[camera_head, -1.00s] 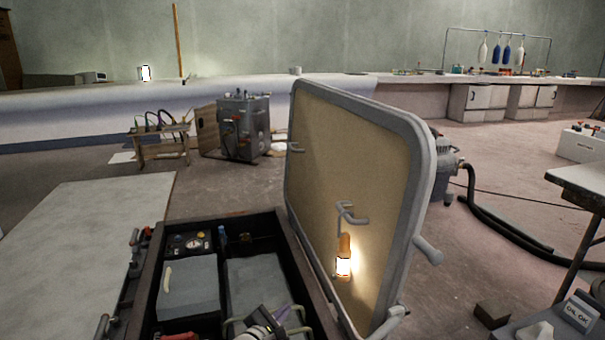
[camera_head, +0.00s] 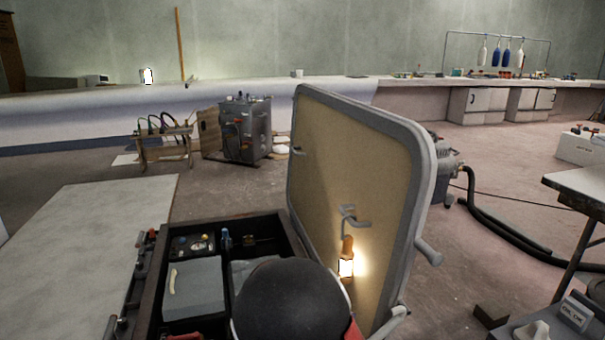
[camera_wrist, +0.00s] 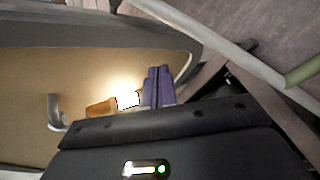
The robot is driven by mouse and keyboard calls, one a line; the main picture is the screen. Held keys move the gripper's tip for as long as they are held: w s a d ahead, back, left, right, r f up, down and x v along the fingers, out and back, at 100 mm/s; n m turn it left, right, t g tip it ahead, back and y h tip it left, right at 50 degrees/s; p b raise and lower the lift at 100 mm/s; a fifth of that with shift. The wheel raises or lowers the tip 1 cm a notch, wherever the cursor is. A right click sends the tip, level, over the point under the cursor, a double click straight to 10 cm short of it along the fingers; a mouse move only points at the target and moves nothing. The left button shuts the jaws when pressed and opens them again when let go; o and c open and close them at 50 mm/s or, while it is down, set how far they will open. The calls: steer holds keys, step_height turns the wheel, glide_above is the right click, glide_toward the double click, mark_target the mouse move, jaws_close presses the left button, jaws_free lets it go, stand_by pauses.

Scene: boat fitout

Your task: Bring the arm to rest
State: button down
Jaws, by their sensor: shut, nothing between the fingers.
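My gripper (camera_wrist: 158,74) shows in the wrist view as two purple fingers pressed together, with nothing between them. It is in front of the tan inner face of a raised hatch lid (camera_head: 335,145). A lit lamp (camera_head: 346,266) with an orange top hangs at a hook (camera_head: 350,216) on that lid. In the wrist view the lamp (camera_wrist: 126,101) appears just left of the fingers; I cannot tell how far apart they are. In the head view my dark rounded arm part covers the lower middle, and the fingers are hidden.
The open compartment (camera_head: 153,290) below the lid holds a grey box (camera_head: 194,288) and small fittings. A pale panel (camera_head: 95,235) lies to the left. A table (camera_head: 585,180) and a black hose (camera_head: 500,232) are on the right. Floor behind the lid is partly clear.

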steer(key=s+d+r+m+y+p, duration=0.2)
steer(key=s+r+m+y, duration=0.2)
steer(key=s+r, duration=0.6)
steer(key=s+d+r+m+y+p, duration=0.1)
steer(key=s+d+r+m+y, duration=0.2)
steer(key=s+r, duration=0.8)
steer(key=s+m+y, duration=0.2)
steer(key=s+m, duration=0.2)
steer(key=s, duration=0.1)
steer(key=shift+s+m+p, duration=0.3)
steer(key=shift+s+p, duration=0.05)
steer(key=shift+s, duration=0.05)
steer(key=shift+r, duration=0.15)
